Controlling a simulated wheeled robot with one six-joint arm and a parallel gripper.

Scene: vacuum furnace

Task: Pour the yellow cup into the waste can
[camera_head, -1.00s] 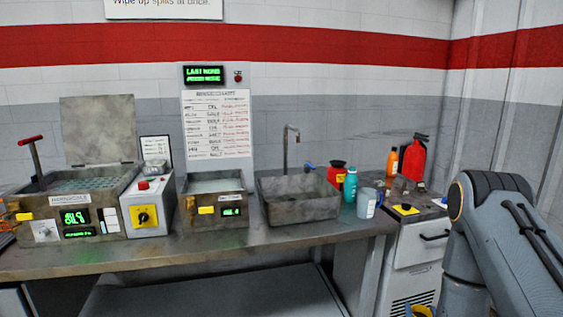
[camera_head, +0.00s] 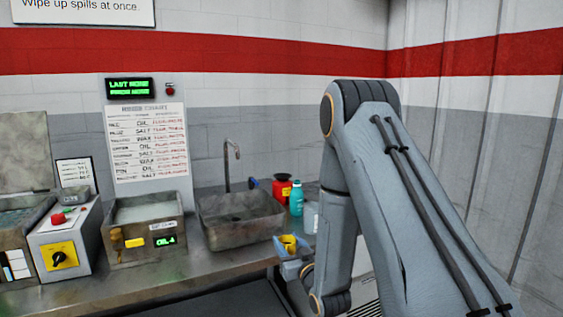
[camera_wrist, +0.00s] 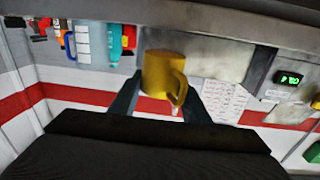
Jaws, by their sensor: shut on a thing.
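My gripper (camera_wrist: 160,92) is shut on the yellow cup (camera_wrist: 163,72), with one finger on each side of it. The cup's handle points to the lower right in the wrist view, which looks upside down. In the head view the yellow cup (camera_head: 289,243) is in front of the sink's right side, partly hidden by my gripper (camera_head: 291,262). I cannot tell what is inside the cup. A red can with a dark top (camera_head: 282,187), possibly the waste can, stands right of the sink. It seems to show red in the wrist view (camera_wrist: 129,37) too.
The grey sink (camera_head: 240,220) with its tap is left of the cup. A teal bottle (camera_head: 296,199) stands beside the red can. A bath with a green display (camera_head: 145,230) is further left. My arm hides the counter's right end.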

